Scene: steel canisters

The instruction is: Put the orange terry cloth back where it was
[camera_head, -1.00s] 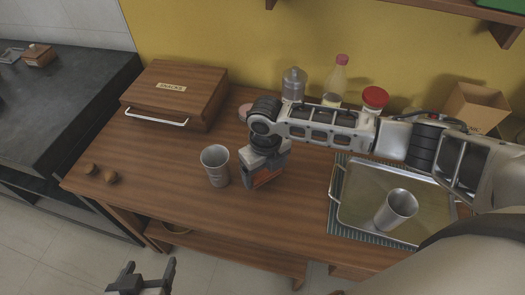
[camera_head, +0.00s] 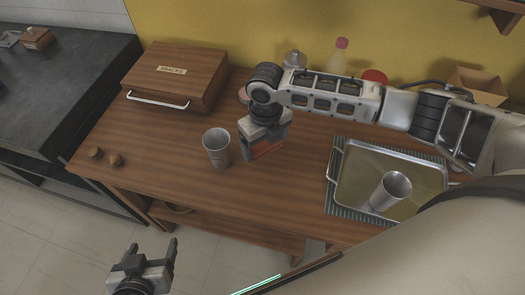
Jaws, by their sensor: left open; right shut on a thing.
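My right gripper (camera_head: 262,152) is shut on the orange terry cloth (camera_head: 266,148), which shows as a small orange-brown patch between the fingers. Most of the cloth is hidden by the gripper. The gripper is low over the wooden table, just right of a steel canister (camera_head: 216,150); I cannot tell if the cloth touches the tabletop. My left gripper (camera_head: 152,248) is open and empty, in front of the table's front edge. A second steel canister (camera_head: 391,189) stands on the metal tray (camera_head: 350,180) at the right.
The wooden table (camera_head: 150,140) carries a snacks box (camera_head: 175,75) at the back left and two small brown knobs (camera_head: 104,157) at the front left. Behind my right arm are a bottle (camera_head: 338,56), a red lid (camera_head: 374,77) and a carton (camera_head: 478,84). The middle front is clear.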

